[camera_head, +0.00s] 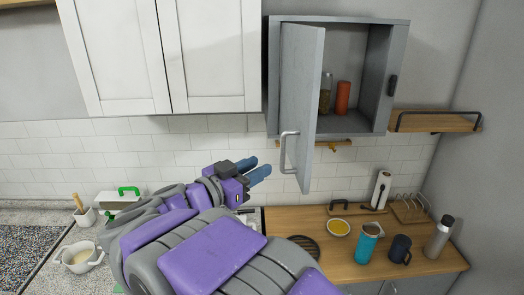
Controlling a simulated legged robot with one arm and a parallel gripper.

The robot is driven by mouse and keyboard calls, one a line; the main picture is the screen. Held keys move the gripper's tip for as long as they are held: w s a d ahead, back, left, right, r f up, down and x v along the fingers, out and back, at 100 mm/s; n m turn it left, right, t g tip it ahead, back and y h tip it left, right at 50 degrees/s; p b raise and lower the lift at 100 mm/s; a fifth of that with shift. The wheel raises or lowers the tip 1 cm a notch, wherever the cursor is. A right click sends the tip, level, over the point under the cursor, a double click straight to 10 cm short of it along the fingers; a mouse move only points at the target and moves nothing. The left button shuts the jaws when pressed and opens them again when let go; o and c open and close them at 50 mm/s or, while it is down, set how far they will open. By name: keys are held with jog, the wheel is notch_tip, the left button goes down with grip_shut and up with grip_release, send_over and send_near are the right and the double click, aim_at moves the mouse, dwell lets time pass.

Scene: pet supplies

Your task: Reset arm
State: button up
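My arm reaches up from the bottom of the view and bends to the right in front of the tiled wall. My gripper (260,171) is at its end, left of the grey cabinet door (302,105) and its handle (288,152). Its two blue-grey fingers stand apart with nothing visible between them. The fingertips look apart from the handle. The grey wall cabinet (392,65) has its door swung open. Inside stand a red container (343,98) and a jar with dark contents (325,94). My arm hides part of the counter.
A wooden counter (330,262) at the right holds a yellow-filled bowl (338,228), a teal cup (367,243), a dark mug (400,249), a steel bottle (439,237) and a paper roll (381,190). White cabinets (165,55) hang at upper left. A white pot (79,258) stands at lower left.

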jog(key=w+a+f+n+t+y+b, duration=0.3)
jog(key=w+a+f+n+y+b, duration=0.35)
jog(key=y, duration=0.55)
jog(key=s+d+f+n+g+y+b, duration=0.25)
jog(key=s+f+b, duration=0.2)
jog(key=f, duration=0.25)
jog(key=s+d+f+n+g+y+b, duration=0.25)
jog(key=s+f+g+b, duration=0.2)
jog(key=f, duration=0.25)
jog(key=s+d+f+g+h+b, duration=0.1)
jog(key=s+d+f+g+b, duration=0.2)
jog(key=s+f, duration=0.45)
jog(key=s+d+f+g+h+b, duration=0.1)
jog(key=s+d+f+g, duration=0.2)
jog(key=s+d+f, duration=0.4)
jog(key=s+d+f+m+g+h+b, duration=0.1)
jog(key=s+d+f+g+h+b, duration=0.1)
jog(key=s+d+f, duration=0.3)
jog(key=s+d+f+m+g+h+b, duration=0.1)
jog(key=s+d, duration=0.5)
jog(key=s, duration=0.7)
notch_tip(320, 180, down, 4)
jog(key=m+g+b, duration=0.1)
jog(key=g, duration=0.1)
jog(key=shift+g+h, duration=0.3)
jog(key=shift+h, duration=0.1)
jog(key=shift+r, duration=0.1)
jog(key=shift+d, duration=0.3)
